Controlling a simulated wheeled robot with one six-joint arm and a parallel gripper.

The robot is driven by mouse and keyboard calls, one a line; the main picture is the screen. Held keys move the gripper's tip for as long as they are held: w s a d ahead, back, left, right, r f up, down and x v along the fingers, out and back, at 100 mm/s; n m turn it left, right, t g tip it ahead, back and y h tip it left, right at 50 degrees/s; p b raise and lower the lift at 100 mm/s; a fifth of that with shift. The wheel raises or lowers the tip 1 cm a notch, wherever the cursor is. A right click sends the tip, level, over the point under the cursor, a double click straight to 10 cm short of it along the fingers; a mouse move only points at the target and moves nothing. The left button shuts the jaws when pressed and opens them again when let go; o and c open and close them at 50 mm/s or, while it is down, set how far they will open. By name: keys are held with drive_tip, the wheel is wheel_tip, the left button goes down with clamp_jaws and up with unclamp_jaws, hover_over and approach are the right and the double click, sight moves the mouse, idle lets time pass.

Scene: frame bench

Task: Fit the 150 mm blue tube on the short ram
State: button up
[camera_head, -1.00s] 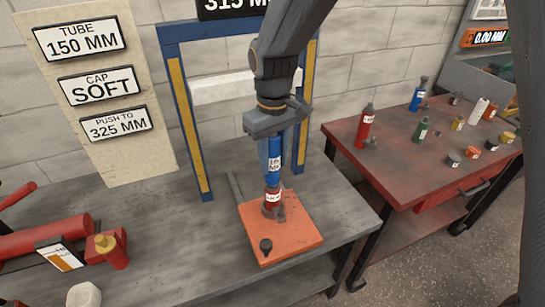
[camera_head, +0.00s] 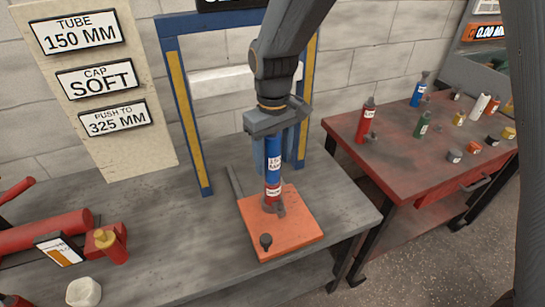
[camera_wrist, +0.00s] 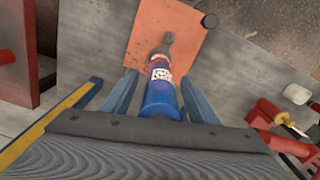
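The blue tube (camera_head: 273,147) stands upright on top of the short red ram (camera_head: 273,190), in line with it; its white label is partly readable. In the wrist view the blue tube (camera_wrist: 160,100) lies between the two blue fingers of my gripper (camera_wrist: 160,78), with a gap visible at least on the left side. My gripper (camera_head: 274,150) is open around the tube from above. The ram stands on an orange plate (camera_head: 295,235) on the grey bench. The exact seam between tube and ram is too small to judge.
A blue and yellow press frame (camera_head: 185,110) stands behind the plate. A black knob (camera_head: 265,241) sits on the plate's front corner. Red cylinders (camera_head: 45,232) lie at left. A red table (camera_head: 385,165) at right holds several bottles and caps. Signs (camera_head: 76,34) hang at left.

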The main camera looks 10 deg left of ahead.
sight(273, 135)
wheel_tip(273, 135, up, 8)
drive_tip(key=shift+f+b, duration=0.1)
drive_tip(key=shift+b, duration=0.75)
